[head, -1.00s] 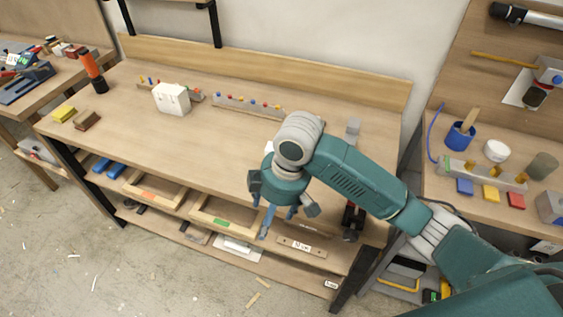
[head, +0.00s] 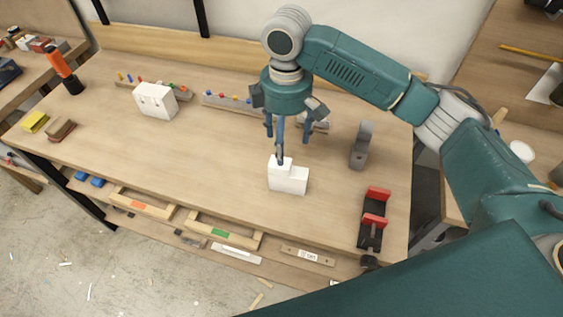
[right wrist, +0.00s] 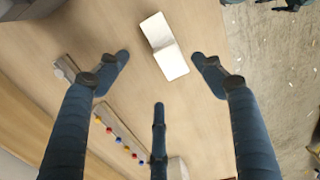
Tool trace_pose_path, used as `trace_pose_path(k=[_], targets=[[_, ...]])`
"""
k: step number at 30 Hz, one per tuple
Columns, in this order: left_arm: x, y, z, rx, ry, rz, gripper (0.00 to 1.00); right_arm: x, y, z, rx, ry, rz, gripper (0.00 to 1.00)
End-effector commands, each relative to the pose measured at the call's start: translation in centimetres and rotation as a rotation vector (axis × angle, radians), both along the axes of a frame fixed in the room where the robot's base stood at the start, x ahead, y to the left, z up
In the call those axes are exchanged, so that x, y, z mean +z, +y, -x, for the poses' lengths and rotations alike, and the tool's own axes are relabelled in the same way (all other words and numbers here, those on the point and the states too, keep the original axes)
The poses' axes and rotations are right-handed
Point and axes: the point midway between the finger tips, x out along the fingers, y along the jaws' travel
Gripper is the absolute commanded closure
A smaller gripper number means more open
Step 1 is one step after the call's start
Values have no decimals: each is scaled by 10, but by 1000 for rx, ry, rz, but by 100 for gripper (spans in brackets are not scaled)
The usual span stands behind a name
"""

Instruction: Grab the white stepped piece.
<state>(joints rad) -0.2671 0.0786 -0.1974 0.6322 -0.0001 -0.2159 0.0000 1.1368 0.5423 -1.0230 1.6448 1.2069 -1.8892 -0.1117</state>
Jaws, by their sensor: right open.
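The white stepped piece (head: 288,179) stands on the workbench top, near its front edge, in the head view. It also shows in the right wrist view (right wrist: 168,52), beyond the fingertips and between the two upper fingers. My right gripper (head: 284,145) is open and empty, pointing down. In the head view one fingertip overlaps the piece's top edge; I cannot tell whether it touches. The three spread fingers of the right gripper also show in the right wrist view (right wrist: 160,75). My left gripper is not in view.
A white block with holes (head: 156,101) stands at the back left of the workbench (head: 215,150). A red and black clamp (head: 372,220) and a grey angled piece (head: 361,146) are to the right. A rail with coloured pegs (head: 228,101) lies behind. Bare bench lies left of the piece.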

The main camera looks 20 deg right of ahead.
Motion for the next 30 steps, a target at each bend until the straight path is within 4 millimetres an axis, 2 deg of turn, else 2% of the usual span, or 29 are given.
trace_pose_path(k=[3, 6, 9, 12, 16, 23, 26, 30], targets=[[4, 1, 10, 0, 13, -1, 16, -20, -1, 2, -1, 6, 2, 32], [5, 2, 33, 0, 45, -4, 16, -35, -1, 1, -1, 4, 1, 32], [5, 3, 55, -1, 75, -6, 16, -44, -1, 1, 0, 2, 0, 32], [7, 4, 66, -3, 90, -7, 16, -51, -1, 2, 0, 3, 2, 32], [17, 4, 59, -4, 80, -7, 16, -65, -4, 3, -2, 5, 2, 32], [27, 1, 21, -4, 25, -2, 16, -96, -4, 3, 1, 1, 0, 32], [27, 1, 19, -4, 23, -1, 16, -100, -4, 3, 1, 0, 1, 32], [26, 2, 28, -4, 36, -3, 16, -101, -4, 3, 1, 0, 1, 32]])
